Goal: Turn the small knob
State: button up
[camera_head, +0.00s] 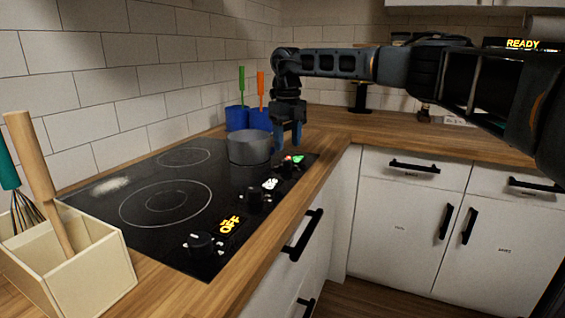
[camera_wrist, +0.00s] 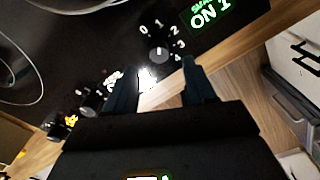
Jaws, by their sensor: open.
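The small knob (camera_wrist: 159,55) is a round black dial on the cooktop, with white marks 0 to 4 around it. Its white line seems to point toward 1. A green display (camera_wrist: 208,12) beside it reads "ON 1", with a partly cut word above. My gripper (camera_wrist: 160,76) is open and empty, its fingertips near the knob on its lower side in the wrist view. In the head view my gripper (camera_head: 288,143) points down over the far end of the knob row, where the far knob (camera_head: 287,169) shows below it. Contact cannot be told.
The black cooktop (camera_head: 130,215) has a grey pot (camera_head: 249,148) just left of my gripper. Other knobs (camera_head: 254,195) (camera_head: 200,243) line its front edge, with an orange display (camera_head: 230,225). Blue cups (camera_head: 237,118) stand behind; a utensil box (camera_head: 95,280) sits at left.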

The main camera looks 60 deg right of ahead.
aim_at(287, 160)
notch_tip(287, 160, down, 6)
jog(key=shift+a+f, duration=0.1)
dwell(0.4)
grip_shut()
dwell(0.3)
